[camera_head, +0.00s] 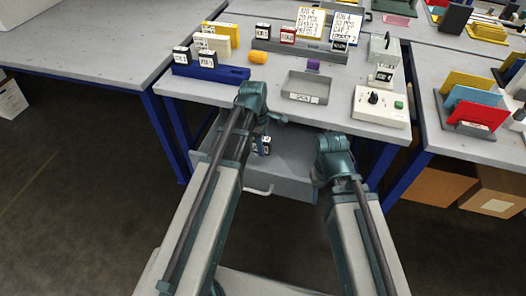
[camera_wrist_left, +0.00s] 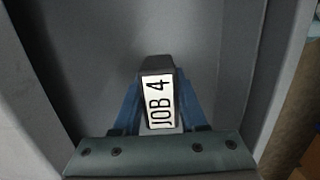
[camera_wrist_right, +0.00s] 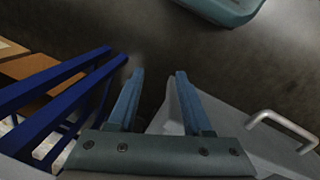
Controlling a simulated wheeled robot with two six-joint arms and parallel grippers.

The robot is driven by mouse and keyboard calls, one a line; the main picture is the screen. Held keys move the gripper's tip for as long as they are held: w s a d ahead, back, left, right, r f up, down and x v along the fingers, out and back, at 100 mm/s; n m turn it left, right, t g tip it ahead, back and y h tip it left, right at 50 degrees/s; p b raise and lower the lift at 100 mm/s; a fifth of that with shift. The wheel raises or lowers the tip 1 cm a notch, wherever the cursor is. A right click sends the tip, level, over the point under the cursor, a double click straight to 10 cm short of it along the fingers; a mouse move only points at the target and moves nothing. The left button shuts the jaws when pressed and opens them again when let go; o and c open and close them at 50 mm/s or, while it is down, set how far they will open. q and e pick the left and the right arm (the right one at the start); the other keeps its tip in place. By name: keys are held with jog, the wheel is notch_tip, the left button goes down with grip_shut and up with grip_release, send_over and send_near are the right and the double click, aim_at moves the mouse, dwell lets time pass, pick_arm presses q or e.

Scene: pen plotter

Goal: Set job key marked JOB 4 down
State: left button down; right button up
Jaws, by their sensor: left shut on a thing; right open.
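The job key marked JOB 4 (camera_wrist_left: 158,102) is a dark block with a white label, and the label faces the camera in the left wrist view. My left gripper (camera_head: 263,138) is shut on it, with blue fingers on both sides. The key is over or inside the open grey drawer (camera_head: 290,182) below the middle table; I cannot tell whether it touches the drawer floor. The drawer's grey walls surround it in the left wrist view. My right gripper (camera_wrist_right: 158,85) is open and empty, by the outside of the drawer near its handle (camera_wrist_right: 285,130).
The table (camera_head: 215,93) above bears a blue rack (camera_head: 210,71) with keys, a grey tray (camera_head: 305,88), a white box with a black knob (camera_head: 381,106) and two written cards (camera_head: 328,22). Blue table legs (camera_head: 167,135) flank the drawer. Another table with coloured panels (camera_head: 470,98) stands right.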

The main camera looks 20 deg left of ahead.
pick_arm(q)
jog(key=shift+f, duration=0.7)
jog(key=shift+r, duration=0.15)
pick_arm(e)
jog(key=shift+f, duration=0.6)
jog(key=shift+f, duration=0.1)
pick_arm(q)
jog(key=c, duration=0.9)
grip_release()
jog(key=shift+f+b, duration=0.25)
jog(key=shift+b, duration=0.05)
jog(key=o, duration=0.5)
jog(key=shift+r, duration=0.1)
jog(key=shift+c, duration=0.2)
